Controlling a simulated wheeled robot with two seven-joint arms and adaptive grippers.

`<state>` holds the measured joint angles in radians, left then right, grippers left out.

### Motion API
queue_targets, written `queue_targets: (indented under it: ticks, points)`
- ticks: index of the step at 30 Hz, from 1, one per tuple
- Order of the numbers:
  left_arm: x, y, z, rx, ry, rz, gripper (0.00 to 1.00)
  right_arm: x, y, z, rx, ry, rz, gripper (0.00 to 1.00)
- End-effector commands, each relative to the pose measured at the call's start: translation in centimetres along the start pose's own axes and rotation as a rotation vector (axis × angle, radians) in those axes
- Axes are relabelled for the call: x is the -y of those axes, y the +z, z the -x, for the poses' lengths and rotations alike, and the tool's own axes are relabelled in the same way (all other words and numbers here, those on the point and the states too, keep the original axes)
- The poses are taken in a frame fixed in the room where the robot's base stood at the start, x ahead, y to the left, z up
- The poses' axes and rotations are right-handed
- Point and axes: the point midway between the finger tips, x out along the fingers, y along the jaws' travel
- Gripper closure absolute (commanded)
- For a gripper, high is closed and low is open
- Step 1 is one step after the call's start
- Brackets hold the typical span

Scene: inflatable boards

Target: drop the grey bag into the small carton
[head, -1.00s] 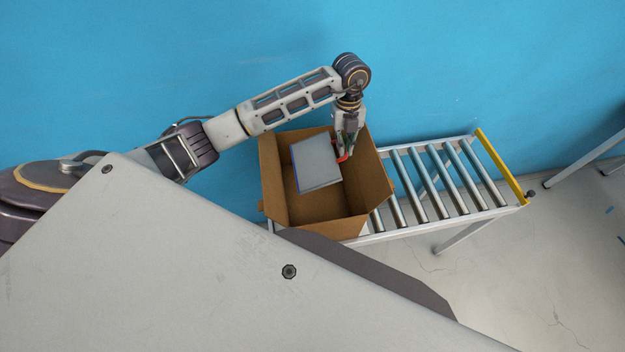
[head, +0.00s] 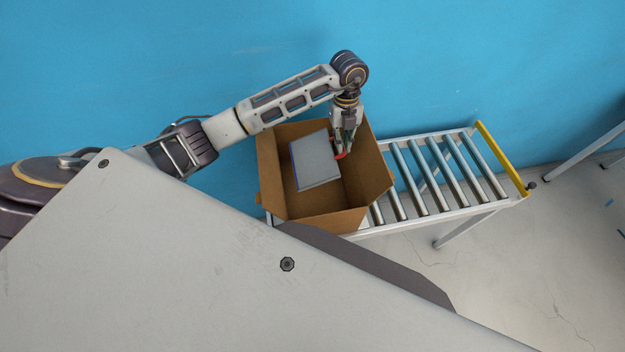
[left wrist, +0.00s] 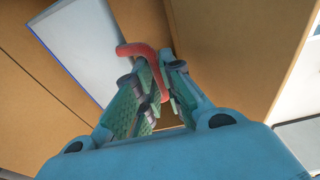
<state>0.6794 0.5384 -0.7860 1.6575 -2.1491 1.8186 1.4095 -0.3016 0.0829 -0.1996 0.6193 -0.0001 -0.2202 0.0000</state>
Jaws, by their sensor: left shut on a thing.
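The grey bag (head: 316,161) is a flat grey panel with a blue edge and a red handle (head: 341,155). It hangs tilted inside the opening of the small carton (head: 342,221), a brown open-topped box. My left gripper (head: 345,147) is over the right part of the carton, pointing down, shut on the bag's red handle. In the left wrist view the fingers (left wrist: 155,88) close around the red handle, with the grey bag (left wrist: 88,48) to the left and carton walls (left wrist: 245,45) around. Whether the bag touches the carton floor cannot be told. My right gripper is not in view.
The carton stands on the left end of a roller conveyor (head: 436,180) with a yellow end bar (head: 502,159). The rollers right of the carton are empty. A blue wall (head: 200,50) is close behind. Another metal frame (head: 585,158) stands at the right edge.

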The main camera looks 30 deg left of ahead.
Motion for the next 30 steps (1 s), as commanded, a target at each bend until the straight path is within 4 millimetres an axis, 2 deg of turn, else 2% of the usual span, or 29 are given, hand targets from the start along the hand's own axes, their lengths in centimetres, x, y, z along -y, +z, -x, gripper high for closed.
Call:
queue_targets:
  ticks: [13,29,30]
  points:
    - [0.0,0.4,-3.0,0.0,0.0,0.001,1.0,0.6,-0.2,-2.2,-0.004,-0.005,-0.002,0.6]
    - [0.0,0.5,-3.4,0.001,0.0,0.0,1.0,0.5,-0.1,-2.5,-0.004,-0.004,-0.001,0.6]
    - [0.0,0.5,-3.4,0.001,0.0,0.0,0.85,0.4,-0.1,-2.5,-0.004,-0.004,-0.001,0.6]
